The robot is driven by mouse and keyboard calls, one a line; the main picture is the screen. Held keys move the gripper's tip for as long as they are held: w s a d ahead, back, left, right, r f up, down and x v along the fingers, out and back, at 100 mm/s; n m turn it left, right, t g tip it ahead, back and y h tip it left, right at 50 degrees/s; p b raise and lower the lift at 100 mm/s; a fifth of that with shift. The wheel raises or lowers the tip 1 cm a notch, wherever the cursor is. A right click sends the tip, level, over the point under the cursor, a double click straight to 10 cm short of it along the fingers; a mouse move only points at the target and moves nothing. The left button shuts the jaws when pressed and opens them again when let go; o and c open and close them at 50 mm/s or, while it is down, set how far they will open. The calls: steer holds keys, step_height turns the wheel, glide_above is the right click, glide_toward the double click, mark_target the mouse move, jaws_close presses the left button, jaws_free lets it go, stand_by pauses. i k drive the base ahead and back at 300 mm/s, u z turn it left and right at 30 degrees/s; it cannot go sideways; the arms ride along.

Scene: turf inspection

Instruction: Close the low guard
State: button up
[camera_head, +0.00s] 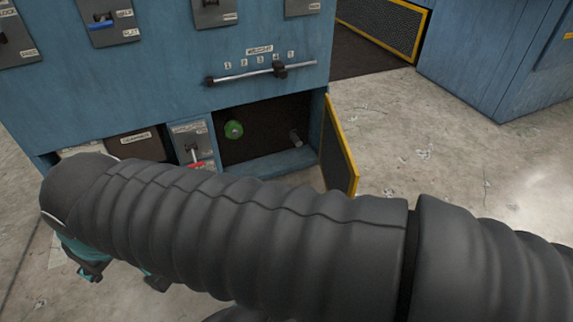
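The low guard (338,152) is a dark mesh panel with a yellow edge, hinged at the right side of a low opening in the blue machine. It stands open, swung outward toward me. The opening (262,139) behind it shows a green round part and a grey peg inside. My gripper (122,279) is at the lower left, teal and dark, mostly hidden behind my black ribbed arm. My arm crosses in front of the guard's lower end.
The blue machine (160,80) carries a slider rail (262,73) marked with numbers, several switch plates above, and a red-handled lever (195,160) left of the opening. Another blue cabinet (490,60) stands at the right. Bare concrete floor (430,140) lies between, right of the guard.

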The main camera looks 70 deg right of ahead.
mark_target(339, 170)
steer(key=u, duration=0.2)
steer(key=k, duration=2.1)
steer(key=z, duration=1.75)
